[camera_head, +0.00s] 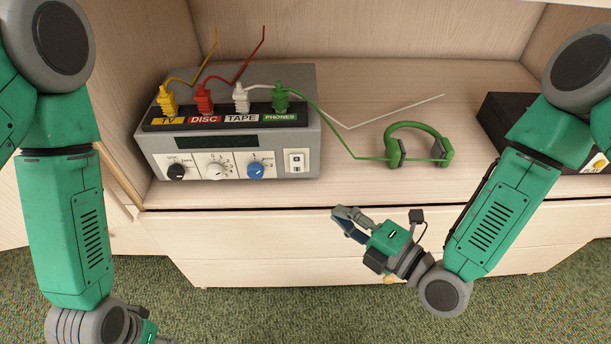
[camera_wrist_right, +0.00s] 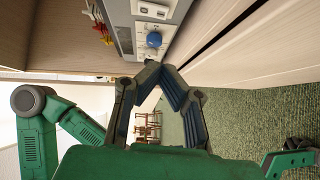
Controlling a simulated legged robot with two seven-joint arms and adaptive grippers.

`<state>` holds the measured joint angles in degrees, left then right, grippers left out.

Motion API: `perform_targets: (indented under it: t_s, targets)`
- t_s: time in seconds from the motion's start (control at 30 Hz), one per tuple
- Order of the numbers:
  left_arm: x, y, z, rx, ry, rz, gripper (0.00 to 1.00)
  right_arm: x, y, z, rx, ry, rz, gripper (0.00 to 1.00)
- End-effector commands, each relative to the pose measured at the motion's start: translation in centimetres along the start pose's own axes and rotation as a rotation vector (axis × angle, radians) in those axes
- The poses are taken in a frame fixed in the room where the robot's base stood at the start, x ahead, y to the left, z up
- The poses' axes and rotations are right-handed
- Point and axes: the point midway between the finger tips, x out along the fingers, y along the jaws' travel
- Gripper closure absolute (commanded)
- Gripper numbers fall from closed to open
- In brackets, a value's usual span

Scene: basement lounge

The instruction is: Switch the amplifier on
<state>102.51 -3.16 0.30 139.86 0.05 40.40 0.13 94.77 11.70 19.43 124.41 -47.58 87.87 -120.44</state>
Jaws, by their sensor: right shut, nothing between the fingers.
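The grey amplifier (camera_head: 228,148) stands on the shelf at the left. Its display (camera_head: 217,142) is dark. Its front carries a black knob (camera_head: 177,171), a white knob (camera_head: 216,170), a blue knob (camera_head: 256,170) and a white switch (camera_head: 295,162) at the right end. My right gripper (camera_head: 343,217) is shut and empty, in front of the drawer, below and right of the switch. In the wrist view its fingertips (camera_wrist_right: 152,72) meet just short of the blue knob (camera_wrist_right: 153,40). My left gripper (camera_head: 150,334) is mostly cut off at the bottom edge.
Yellow, red, white and green plugs fill the amplifier's top. Green headphones (camera_head: 417,146) lie right of it, with a cable between. A dark box (camera_head: 497,118) sits at the far right. The left cabinet wall (camera_head: 124,80) stands close beside the amplifier.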

Motion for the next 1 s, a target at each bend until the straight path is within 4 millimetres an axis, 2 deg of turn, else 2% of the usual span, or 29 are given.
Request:
perform_targets:
  t_s: [0.43, 0.5, 0.7, 1.0]
  targets:
    - [3.0, 0.0, 0.1, -0.001, 0.000, -0.001, 0.48, 8.7, -0.2, 0.1, 0.001, 0.000, 0.005, 1.00]
    - [3.5, 0.0, 0.2, -0.001, 0.000, 0.000, 0.48, 9.8, -0.2, 0.6, 0.001, -0.003, 0.004, 1.00]
    - [4.5, 0.0, 0.2, -0.001, 0.000, 0.000, 0.48, 11.6, -0.1, 2.3, 0.000, -0.001, 0.002, 1.00]
    - [4.6, 0.0, 0.2, -0.001, 0.000, 0.000, 0.48, 12.2, 0.1, 2.8, 0.001, 0.001, 0.000, 1.00]
